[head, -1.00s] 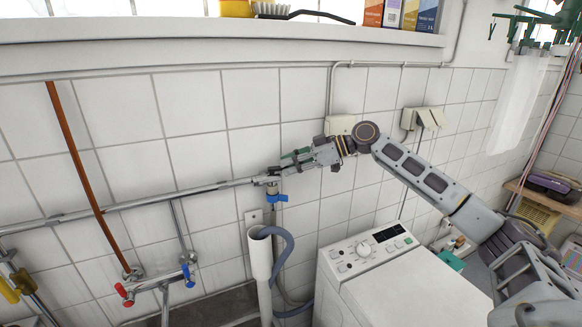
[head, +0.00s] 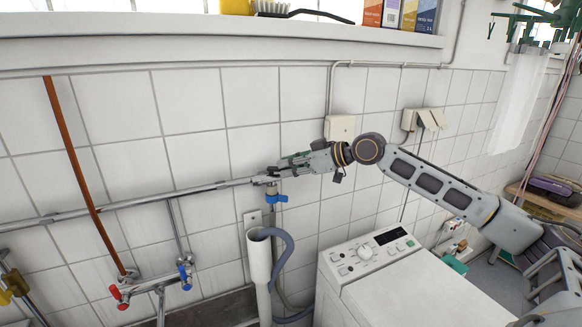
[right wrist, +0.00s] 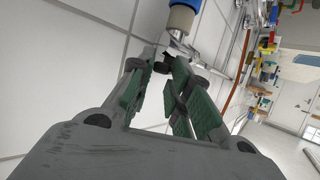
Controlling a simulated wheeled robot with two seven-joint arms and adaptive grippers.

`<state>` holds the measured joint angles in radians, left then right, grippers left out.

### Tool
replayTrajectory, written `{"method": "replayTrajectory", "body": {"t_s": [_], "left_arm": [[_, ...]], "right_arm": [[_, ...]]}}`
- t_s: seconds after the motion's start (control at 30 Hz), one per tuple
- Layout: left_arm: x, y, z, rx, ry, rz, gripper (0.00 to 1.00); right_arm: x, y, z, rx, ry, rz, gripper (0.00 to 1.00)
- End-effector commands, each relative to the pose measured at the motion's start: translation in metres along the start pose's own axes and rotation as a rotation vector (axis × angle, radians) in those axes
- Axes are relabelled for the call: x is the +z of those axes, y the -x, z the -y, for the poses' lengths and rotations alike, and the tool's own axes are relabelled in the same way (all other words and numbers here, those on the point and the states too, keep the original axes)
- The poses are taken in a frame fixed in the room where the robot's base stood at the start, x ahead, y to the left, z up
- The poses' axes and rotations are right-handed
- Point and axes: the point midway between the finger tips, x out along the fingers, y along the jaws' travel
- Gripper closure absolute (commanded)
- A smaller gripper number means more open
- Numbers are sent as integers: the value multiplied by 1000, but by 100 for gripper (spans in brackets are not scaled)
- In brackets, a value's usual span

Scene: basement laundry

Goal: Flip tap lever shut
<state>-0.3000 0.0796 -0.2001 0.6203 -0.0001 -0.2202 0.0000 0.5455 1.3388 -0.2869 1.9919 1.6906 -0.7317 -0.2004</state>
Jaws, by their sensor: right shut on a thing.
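In the right wrist view, the right gripper's green-padded fingers (right wrist: 165,64) converge on a small dark piece beside the metal tap body (right wrist: 181,42), which I take as the tap lever. The blue part (right wrist: 183,17) shows beyond the tips. The fingers hide much of the lever. My left gripper is not in view.
The wall pipe (head: 150,196) runs left from the tap. A white standpipe (head: 260,262) with a grey hose (head: 287,250) stands below. The washing machine (head: 405,290) is under my right arm. A red-and-blue-handled mixer (head: 155,284) is at lower left.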

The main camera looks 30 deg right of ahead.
Motion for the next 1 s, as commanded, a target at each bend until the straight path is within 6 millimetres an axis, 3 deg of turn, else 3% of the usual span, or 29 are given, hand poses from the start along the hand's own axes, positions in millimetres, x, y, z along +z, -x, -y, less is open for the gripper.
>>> {"method": "replayTrajectory", "body": {"t_s": [1.0], "left_arm": [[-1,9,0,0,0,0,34]], "right_arm": [[-4,3,17,288,-117,-10,100]]}}
